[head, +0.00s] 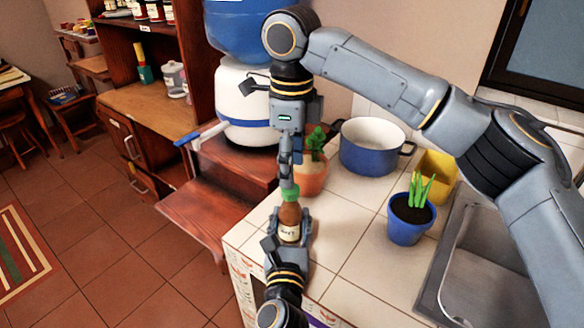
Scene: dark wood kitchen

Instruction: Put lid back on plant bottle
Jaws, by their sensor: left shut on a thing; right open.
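The plant bottle (289,216) is brown with a pale label and stands upright near the counter's left edge. My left gripper (289,240) is shut on its lower part from the near side. The green lid (290,193) sits at the top of the bottle's neck; whether it is fully seated cannot be told. My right gripper (290,178) points straight down just above the lid and is open, its fingertips close to the lid; any contact is unclear.
A terracotta pot with a plant (313,172) stands close behind the bottle. A blue pot (375,150), a blue planter (408,222) and a yellow container (437,172) stand farther right, beside the sink (475,270). Bare tiles lie right of the bottle.

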